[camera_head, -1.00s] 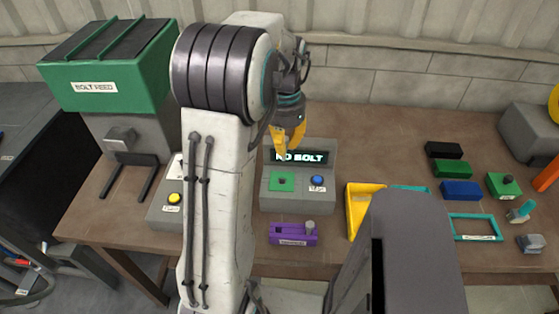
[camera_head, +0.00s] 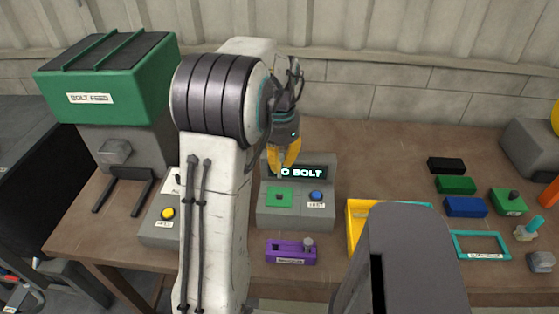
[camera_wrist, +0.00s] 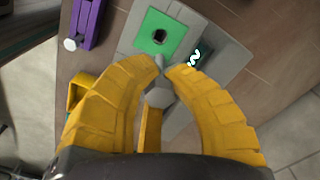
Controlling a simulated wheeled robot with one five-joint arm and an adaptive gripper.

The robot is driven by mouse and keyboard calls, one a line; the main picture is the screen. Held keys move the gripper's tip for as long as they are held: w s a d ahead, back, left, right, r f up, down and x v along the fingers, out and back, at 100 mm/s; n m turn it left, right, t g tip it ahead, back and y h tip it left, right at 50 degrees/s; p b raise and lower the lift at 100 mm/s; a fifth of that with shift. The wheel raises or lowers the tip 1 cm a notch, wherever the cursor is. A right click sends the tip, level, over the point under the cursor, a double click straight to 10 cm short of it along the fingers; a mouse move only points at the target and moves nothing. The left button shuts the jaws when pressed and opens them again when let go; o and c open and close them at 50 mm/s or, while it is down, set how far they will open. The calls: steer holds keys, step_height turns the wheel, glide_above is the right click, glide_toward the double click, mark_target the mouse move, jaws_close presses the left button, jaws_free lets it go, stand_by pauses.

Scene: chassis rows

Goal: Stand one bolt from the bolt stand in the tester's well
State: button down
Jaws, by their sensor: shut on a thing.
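My gripper (camera_head: 284,165) hangs over the grey tester (camera_head: 296,216), in front of the left end of its display. In the wrist view my yellow fingers (camera_wrist: 163,82) are shut on a grey bolt (camera_wrist: 158,97). The bolt's narrow end points toward the green plate with the dark well (camera_wrist: 160,36), and looks apart from the hole. The well's green plate (camera_head: 279,196) also shows in the head view; the held bolt is hidden there. The purple bolt stand (camera_head: 290,258) is in front of the tester, with one bolt (camera_head: 308,244) at its right and an empty hole at its left.
The display (camera_head: 302,173) reads "O BOLT", its first letter covered. A blue button (camera_head: 316,196) is right of the well. A yellow tray (camera_head: 357,219) stands to the right; a box with a yellow button (camera_head: 167,213) is left. The green bolt feed (camera_head: 105,85) rises at back left.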

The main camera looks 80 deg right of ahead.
steer(key=b, duration=0.5)
glide_above(280, 192)
steer(key=a, duration=0.2)
steer(key=shift+s+d+f, duration=0.1)
steer(key=shift+f, duration=3.4)
steer(key=shift+f+b, duration=1.35)
steer(key=shift+f, duration=0.8)
steer(key=c, duration=1.2)
jaws_free()
steer(key=shift+c, duration=0.2)
steer(key=shift+r, duration=0.15)
step_height(280, 192, up, 12)
steer(key=shift+f, duration=0.1)
